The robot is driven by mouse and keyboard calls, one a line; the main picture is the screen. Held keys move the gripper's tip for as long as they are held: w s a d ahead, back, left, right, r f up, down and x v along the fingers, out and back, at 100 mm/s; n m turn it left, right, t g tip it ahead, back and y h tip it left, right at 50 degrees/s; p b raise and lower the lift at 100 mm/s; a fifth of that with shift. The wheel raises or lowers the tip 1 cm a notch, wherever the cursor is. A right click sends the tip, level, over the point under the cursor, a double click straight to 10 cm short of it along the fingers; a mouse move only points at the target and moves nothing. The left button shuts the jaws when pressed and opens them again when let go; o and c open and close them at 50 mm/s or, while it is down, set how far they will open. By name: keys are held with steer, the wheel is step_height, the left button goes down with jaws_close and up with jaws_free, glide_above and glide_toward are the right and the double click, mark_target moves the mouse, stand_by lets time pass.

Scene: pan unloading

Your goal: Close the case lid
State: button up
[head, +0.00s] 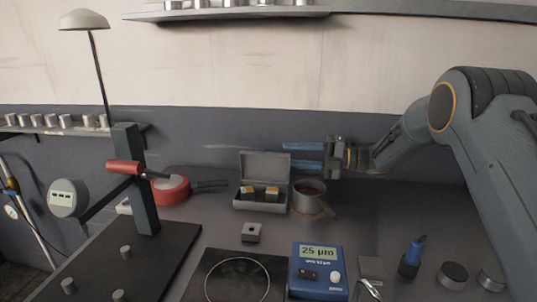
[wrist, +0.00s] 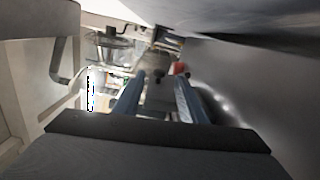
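The grey case (head: 261,206) stands at the back of the bench with its lid (head: 265,166) raised, roughly upright. Two small blocks with orange-yellow parts sit inside it. My gripper (head: 285,155) comes in from the right with its two blue fingers level and spread apart, nothing between them. The fingertips are close to the upper right of the lid in the head view; I cannot tell whether they touch it. In the wrist view the gripper (wrist: 160,80) also shows both fingers apart, and I cannot make out the case there.
A brown-filled cup (head: 307,198) stands just right of the case, below my gripper. A red round object (head: 171,190) lies to the left.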

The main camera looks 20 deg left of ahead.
mark_target(266, 154)
steer(key=shift+g, duration=0.3)
steer(key=x, duration=0.3)
steer(key=p+x, duration=0.1)
steer(key=x, duration=0.1)
steer(key=p+x, duration=0.1)
steer(key=x, duration=0.2)
steer(key=shift+s+a+f, duration=0.1)
steer(key=shift+s+a, duration=0.1)
steer(key=shift+s, duration=0.15)
jaws_close()
